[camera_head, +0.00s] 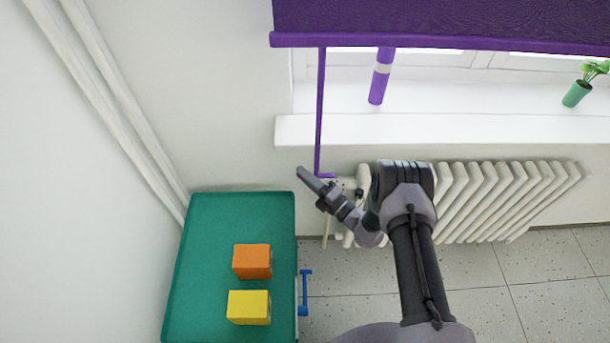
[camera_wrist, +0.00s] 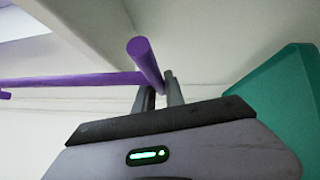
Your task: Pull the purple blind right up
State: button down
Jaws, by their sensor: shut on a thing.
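The purple blind (camera_head: 440,22) hangs across the upper part of the window, its bottom bar (camera_head: 430,44) above the sill. A thin purple rod (camera_head: 320,110) hangs down from the left of the blind to just above my gripper. My gripper (camera_head: 305,172) is at the rod's lower end, left of the radiator. In the wrist view, my gripper's fingers (camera_wrist: 160,95) are shut on a purple bar (camera_wrist: 146,62) that joins a long purple rod (camera_wrist: 80,83). The exact grip point is small and partly hidden in the head view.
A white radiator (camera_head: 500,195) stands under the window sill (camera_head: 440,130). A purple and white tube (camera_head: 380,78) and a potted plant (camera_head: 577,92) are on the sill. A green cabinet (camera_head: 210,240) with orange (camera_head: 252,261) and yellow (camera_head: 248,307) boxes stands at lower left.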

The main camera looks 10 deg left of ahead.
notch_tip(320, 180, up, 5)
jog(key=p, duration=0.3)
jog(key=shift+r, duration=0.1)
jog(key=c, duration=1.4)
grip_release()
jog(key=p+v, duration=0.1)
jog(key=v, duration=1.6)
jog(key=shift+d+p, duration=0.2)
jog(key=shift+p, duration=0.15)
jog(key=shift+s, duration=0.1)
